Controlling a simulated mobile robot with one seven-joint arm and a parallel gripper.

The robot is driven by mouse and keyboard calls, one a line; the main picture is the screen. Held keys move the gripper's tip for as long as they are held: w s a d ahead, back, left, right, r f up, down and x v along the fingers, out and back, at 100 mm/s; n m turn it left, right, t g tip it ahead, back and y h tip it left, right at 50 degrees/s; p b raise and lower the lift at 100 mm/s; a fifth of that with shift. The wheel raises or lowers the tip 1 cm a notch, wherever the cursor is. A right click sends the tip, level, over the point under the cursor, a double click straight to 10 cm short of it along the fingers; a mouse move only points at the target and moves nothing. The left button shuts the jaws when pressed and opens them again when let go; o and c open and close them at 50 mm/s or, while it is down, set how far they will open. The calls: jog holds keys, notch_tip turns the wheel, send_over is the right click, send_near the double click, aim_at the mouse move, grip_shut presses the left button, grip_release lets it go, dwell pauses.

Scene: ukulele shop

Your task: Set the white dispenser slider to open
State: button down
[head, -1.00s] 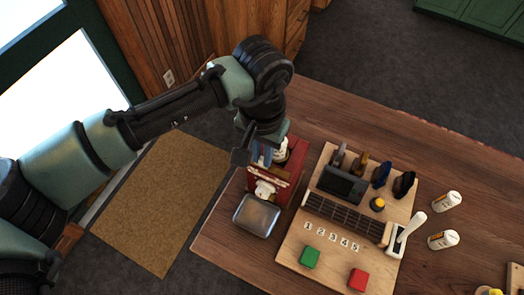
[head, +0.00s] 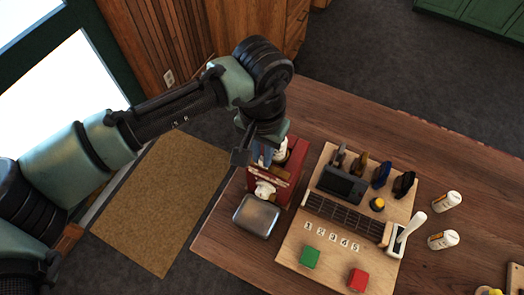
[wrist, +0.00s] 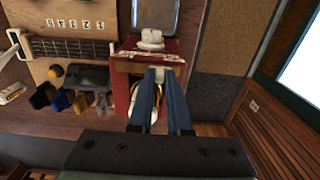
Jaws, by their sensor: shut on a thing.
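A red dispenser box (head: 291,166) stands at the table's left edge. It also shows in the wrist view (wrist: 175,47), with a white spout-like part (wrist: 151,38) on its front. My gripper (wrist: 158,75) reaches over the box, its two blue fingers close together at the box's upper edge. The fingers are shut on what appears to be the white slider, which they hide; its setting cannot be read. In the head view my gripper (head: 262,154) is partly covered by my own wrist. White and yellow contents show behind the fingers inside the box.
A metal tray (head: 256,216) sits just in front of the box. A wooden board (head: 295,243) with a fretboard, green and red buttons and several dark holders is close on the right. White bottles (head: 443,239) stand farther right. Floor lies left of the table.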

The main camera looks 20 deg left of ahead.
aim_at(279, 172)
jog(key=shift+d+p, duration=0.4)
jog(key=shift+d, duration=1.6)
jog(key=c, duration=0.9)
grip_release()
jog(key=shift+s+d, duration=0.1)
jog(key=shift+o, duration=0.2)
jog(key=shift+r, duration=0.1)
jog(key=shift+a+r, duration=0.2)
notch_tip(279, 172, up, 12)
jog(key=b, duration=0.3)
jog(key=shift+r, duration=0.25)
jog(key=shift+d, duration=0.1)
